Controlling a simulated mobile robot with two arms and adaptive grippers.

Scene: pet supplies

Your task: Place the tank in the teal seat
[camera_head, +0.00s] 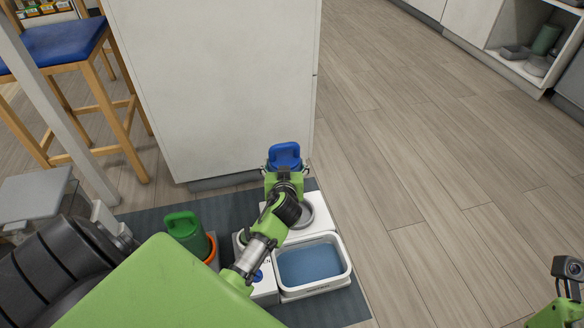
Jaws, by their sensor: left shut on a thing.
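A blue tank (284,154) with a loop handle on top is at the front of the white cabinet, above the back end of the mat. My left gripper (284,172) is shut on it, with the fingers partly hidden by my wrist. A white base with a grey round seat (306,214) is just below, partly covered by my left arm. I cannot make out a clearly teal seat. A green tank (184,231) with a handle stands by an orange ring (211,249). Part of my right arm shows at the lower right edge; its fingers cannot be made out.
A white tray with blue inside (345,268) lies in front of the grey-seat base on the dark mat (147,217). The white cabinet (220,85) rises directly behind. A blue-seated stool (55,46) stands left. The wood floor (420,170) at right is clear.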

